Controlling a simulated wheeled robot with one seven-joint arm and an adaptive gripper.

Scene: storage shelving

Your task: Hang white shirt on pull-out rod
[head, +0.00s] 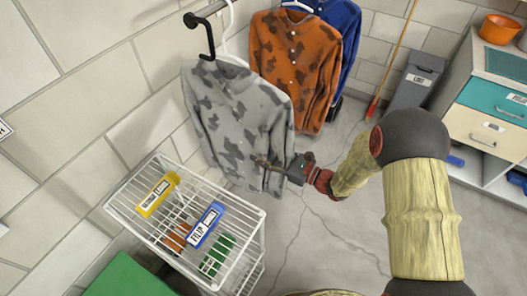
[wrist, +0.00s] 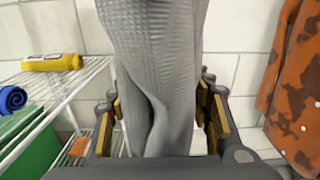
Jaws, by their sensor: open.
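A pale grey shirt with dark blotches (head: 235,122) hangs upright on a white hanger (head: 232,59) below the dark rod (head: 208,11) at the top left. The hanger's wire rises to the rod, but its contact there is not clear. My gripper (head: 281,166) is at the lower right side of this shirt. In the wrist view, my gripper (wrist: 158,118) is open, with one finger on each side of the shirt's grey cloth (wrist: 160,55). Whether the fingers touch the cloth is not clear.
A white wire rack (head: 128,208) with yellow and blue packs stands below the shirt. An orange blotched shirt (head: 292,60) and a blue garment (head: 345,30) hang behind. A drawer cabinet (head: 490,115) and grey bin (head: 412,85) stand right. The middle floor is clear.

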